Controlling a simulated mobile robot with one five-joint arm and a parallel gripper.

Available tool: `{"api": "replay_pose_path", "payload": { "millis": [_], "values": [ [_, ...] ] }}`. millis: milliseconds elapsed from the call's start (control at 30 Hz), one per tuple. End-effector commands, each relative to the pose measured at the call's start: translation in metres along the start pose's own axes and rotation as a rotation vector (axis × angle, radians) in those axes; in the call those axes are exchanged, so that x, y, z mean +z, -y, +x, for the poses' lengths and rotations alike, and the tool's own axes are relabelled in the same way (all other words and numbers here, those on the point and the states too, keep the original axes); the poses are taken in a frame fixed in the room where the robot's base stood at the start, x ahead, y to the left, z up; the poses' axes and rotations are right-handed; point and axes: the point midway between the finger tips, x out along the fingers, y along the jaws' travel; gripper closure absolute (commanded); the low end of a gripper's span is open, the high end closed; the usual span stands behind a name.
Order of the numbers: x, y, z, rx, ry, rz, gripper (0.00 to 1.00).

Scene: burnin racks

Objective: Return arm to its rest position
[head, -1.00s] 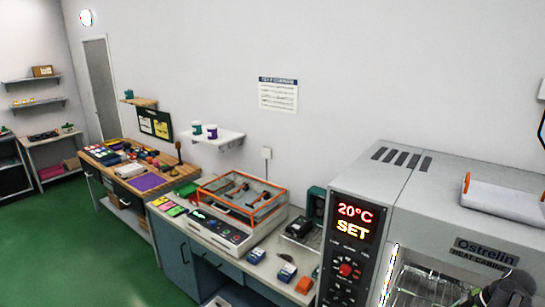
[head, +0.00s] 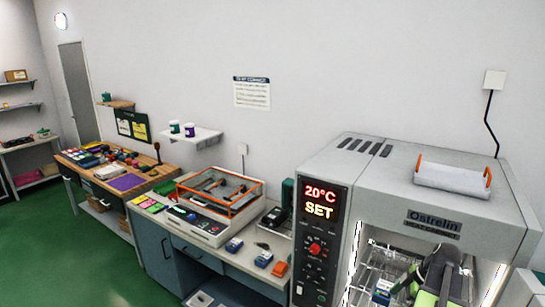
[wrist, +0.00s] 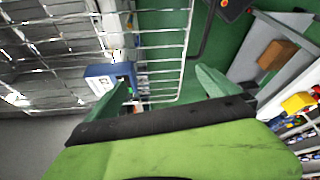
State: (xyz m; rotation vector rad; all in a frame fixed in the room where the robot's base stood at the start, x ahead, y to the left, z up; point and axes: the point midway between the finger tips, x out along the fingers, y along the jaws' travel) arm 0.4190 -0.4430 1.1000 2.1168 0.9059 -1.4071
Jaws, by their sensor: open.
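My gripper (wrist: 163,82) is open in the wrist view, its two green fingers spread with nothing between them. In the head view my gripper (head: 402,284) shows at the lower right, in front of the open heat cabinet (head: 440,190), with the grey arm behind it. A blue and white box (wrist: 103,78) sits on the wire rack (wrist: 160,40) beside the left finger in the wrist view; I cannot tell whether they touch. The same box (head: 382,292) shows inside the cabinet in the head view, left of my gripper.
The cabinet panel (head: 318,240) reads 20°C SET. A white tray with orange handles (head: 452,177) lies on its roof. Left of it stands a bench with an orange-framed clear case (head: 220,190) and several small boxes. Green floor (head: 60,250) is free at the left.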

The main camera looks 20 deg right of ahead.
Motion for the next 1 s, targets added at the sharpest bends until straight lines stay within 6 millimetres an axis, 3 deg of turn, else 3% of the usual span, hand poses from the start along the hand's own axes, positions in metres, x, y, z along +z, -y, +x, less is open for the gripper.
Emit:
{"api": "replay_pose_path", "payload": {
  "millis": [167,267,367,500,600,800,900,1000],
  "values": [
    [-0.062,0.000,0.044,-0.051,0.004,-0.120,0.00],
    [-0.110,0.009,0.077,-0.090,0.015,-0.215,0.00],
    [-0.173,0.030,0.124,-0.143,0.043,-0.329,0.00],
    [-0.257,0.080,0.187,-0.199,0.115,-0.384,0.00],
    [-0.299,0.119,0.221,-0.211,0.177,-0.353,0.00],
    [-0.352,0.188,0.268,-0.155,0.300,-0.158,0.00],
    [-0.360,0.206,0.276,-0.091,0.346,0.013,0.00],
    [-0.354,0.205,0.273,-0.011,0.373,0.232,0.00]
  ]
}}
